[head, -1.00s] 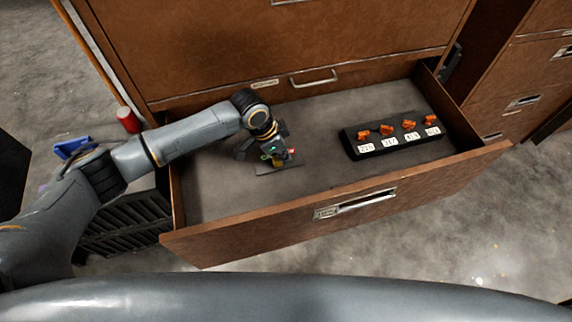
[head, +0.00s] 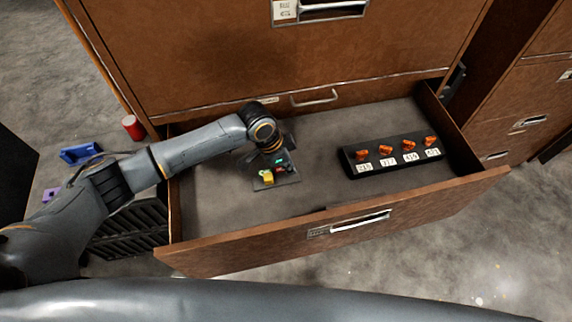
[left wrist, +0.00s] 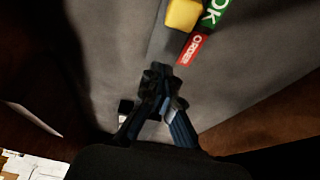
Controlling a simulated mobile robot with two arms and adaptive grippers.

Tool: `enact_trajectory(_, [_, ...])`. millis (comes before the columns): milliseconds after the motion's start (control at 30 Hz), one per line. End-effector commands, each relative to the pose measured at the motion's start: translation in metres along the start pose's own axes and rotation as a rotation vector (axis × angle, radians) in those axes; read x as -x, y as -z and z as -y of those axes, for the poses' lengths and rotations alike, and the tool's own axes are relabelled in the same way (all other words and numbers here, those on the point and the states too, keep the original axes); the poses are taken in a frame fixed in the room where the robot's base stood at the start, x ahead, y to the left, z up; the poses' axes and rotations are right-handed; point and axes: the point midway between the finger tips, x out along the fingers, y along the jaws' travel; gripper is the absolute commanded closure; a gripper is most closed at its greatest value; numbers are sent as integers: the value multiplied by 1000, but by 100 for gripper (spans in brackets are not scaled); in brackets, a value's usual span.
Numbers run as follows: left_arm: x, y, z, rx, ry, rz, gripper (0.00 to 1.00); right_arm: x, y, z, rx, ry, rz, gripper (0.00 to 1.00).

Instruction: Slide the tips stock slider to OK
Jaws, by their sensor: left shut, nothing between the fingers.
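The tips stock slider has a yellow knob (head: 267,177) on a dark plate (head: 290,179) in the open drawer. The knob also shows at the top of the left wrist view (left wrist: 184,14), partly cut off. Beside it are a green OK label (left wrist: 213,13) and a red ORDER label (left wrist: 191,49). Which label the knob lines up with I cannot tell. My left gripper (left wrist: 157,76) is shut and empty, apart from the knob, with its tips near the ORDER end. In the head view my wrist mostly hides its fingers. My right gripper is out of view.
The drawer (head: 230,255) is pulled out of a brown cabinet. A black block (head: 350,168) with several orange knobs and number labels lies to the right in it. Bare drawer floor lies between. A red can (head: 132,126) and a blue item (head: 80,152) are outside left.

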Motion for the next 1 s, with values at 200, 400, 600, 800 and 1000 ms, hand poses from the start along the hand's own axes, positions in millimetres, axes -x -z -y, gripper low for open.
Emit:
enact_trajectory(200, [46, -2, 3, -2, 9, -3, 100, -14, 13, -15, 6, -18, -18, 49])
enact_trajectory(400, [76, -1, 2, -1, 6, -3, 100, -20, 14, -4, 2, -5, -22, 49])
enact_trajectory(600, [88, 0, 2, -1, 6, -3, 100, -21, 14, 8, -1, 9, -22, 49])
enact_trajectory(800, [88, 0, 2, 0, 5, -2, 100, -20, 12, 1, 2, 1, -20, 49])
enact_trajectory(1000, [88, 0, 2, -1, 5, -3, 100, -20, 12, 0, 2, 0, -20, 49])
